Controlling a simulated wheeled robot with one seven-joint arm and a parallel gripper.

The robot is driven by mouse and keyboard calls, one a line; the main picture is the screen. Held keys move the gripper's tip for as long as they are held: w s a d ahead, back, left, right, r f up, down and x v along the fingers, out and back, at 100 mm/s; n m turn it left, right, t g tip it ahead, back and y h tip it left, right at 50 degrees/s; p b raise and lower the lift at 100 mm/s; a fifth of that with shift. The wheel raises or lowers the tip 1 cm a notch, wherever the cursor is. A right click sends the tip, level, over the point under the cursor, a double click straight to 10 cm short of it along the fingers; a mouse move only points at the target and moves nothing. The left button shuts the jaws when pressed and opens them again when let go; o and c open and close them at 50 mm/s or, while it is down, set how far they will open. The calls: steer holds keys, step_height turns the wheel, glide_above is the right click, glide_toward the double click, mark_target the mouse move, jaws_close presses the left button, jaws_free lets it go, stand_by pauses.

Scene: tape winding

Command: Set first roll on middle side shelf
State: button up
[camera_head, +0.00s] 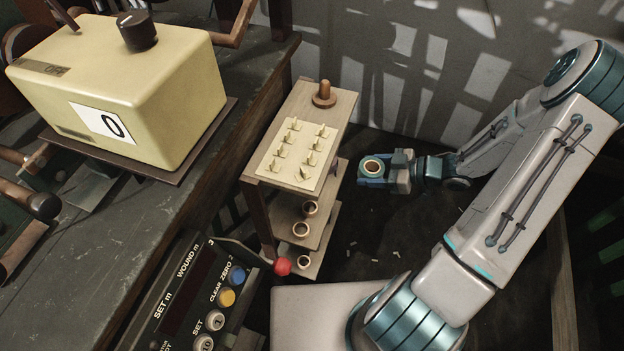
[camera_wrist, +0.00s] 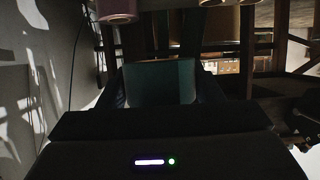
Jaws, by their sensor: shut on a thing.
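My gripper (camera_head: 385,172) is shut on a roll with a teal side and a round tan core (camera_head: 373,166). It holds the roll upright in the air, just right of the wooden side shelf (camera_head: 347,118). In the wrist view, the teal roll (camera_wrist: 160,80) sits between the dark fingers. The middle shelf board (camera_head: 327,224) lies below the top board and carries small tan rings. The held roll appears apart from the shelf, but I cannot tell its exact height against the middle board.
The shelf's top holds a pegged plate (camera_head: 295,155) and a brown knob (camera_head: 323,95). A lower board carries another ring (camera_head: 301,257). A cream counter box (camera_head: 150,95) stands on the bench to the left. A control panel (camera_head: 200,290) with a red knob (camera_head: 282,266) is in front.

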steer(key=b, duration=0.5)
glide_above(325, 191)
step_height(325, 191, down, 7)
steer(key=shift+d+r, duration=0.1)
steer(key=shift+f, duration=0.2)
steer(key=shift+f+b, duration=1)
steer(key=shift+f, duration=0.8)
steer(key=shift+f, duration=0.2)
steer(key=o, duration=0.8)
